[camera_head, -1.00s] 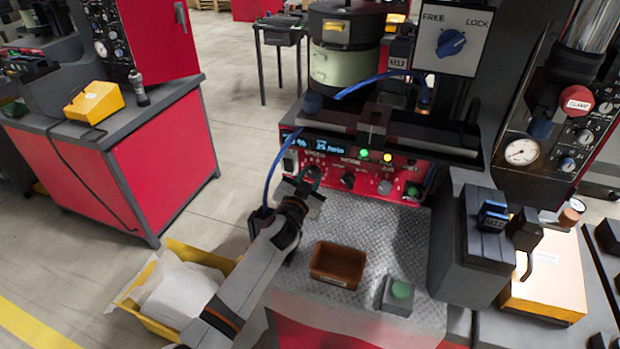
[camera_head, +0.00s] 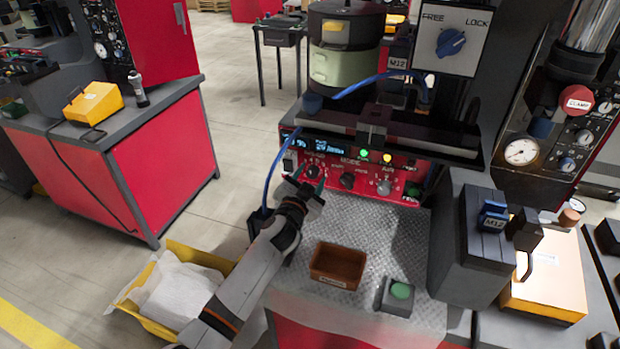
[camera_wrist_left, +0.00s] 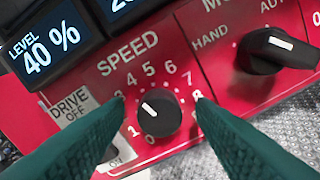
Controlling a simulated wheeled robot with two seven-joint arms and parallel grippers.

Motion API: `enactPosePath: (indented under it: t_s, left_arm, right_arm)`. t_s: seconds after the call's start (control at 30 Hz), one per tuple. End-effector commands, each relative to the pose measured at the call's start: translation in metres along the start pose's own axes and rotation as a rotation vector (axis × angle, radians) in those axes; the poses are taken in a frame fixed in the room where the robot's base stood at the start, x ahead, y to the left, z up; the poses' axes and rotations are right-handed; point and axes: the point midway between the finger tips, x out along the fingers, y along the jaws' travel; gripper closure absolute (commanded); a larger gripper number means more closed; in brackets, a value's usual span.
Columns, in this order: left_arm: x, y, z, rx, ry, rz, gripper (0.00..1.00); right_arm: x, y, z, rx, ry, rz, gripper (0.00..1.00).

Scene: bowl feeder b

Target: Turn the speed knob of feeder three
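The speed knob (camera_wrist_left: 160,112) is a small black round knob with a white pointer line, on the red feeder panel (camera_head: 330,158) under the word SPEED. Its pointer aims up and left, about toward the 3 of the printed scale in the left wrist view. My left gripper (camera_head: 312,180) is open in front of the panel. In the left wrist view its green fingers (camera_wrist_left: 158,105) stand on either side of the knob, with visible gaps, so it grips nothing. The head view also shows the knob (camera_head: 313,170) beyond the fingertips. My right gripper is in no view.
A mode knob (camera_wrist_left: 276,50) sits right of the speed knob. A display (camera_wrist_left: 45,45) reads LEVEL 40 %. A DRIVE OFF label (camera_wrist_left: 72,108) is left of the scale. Below stand a brown bin (camera_head: 338,264) and a green button (camera_head: 401,290) on the metal plate.

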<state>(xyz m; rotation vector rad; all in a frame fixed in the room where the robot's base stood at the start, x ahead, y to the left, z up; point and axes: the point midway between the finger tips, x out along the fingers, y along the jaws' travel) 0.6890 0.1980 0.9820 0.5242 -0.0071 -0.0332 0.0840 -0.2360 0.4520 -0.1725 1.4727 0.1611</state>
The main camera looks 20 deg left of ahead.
Motion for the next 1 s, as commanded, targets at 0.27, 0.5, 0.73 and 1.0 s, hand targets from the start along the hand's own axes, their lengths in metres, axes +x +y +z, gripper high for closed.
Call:
enactPosePath:
  t_s: [0.27, 0.5, 0.73, 1.0]
  left_arm:
    - [-0.001, 0.000, 0.000, -0.001, -0.001, 0.000, 0.49]
    - [-0.026, -0.001, -0.001, -0.001, -0.001, -0.002, 0.49]
    - [-0.074, -0.001, -0.002, 0.000, -0.001, -0.002, 0.49]
    - [-0.114, -0.001, -0.001, -0.001, 0.000, 0.000, 0.49]
  right_arm:
    - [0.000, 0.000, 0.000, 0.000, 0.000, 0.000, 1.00]
    - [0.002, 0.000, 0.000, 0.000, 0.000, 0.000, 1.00]
    - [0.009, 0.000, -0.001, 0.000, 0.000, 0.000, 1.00]
    - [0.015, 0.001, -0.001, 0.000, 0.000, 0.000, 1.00]
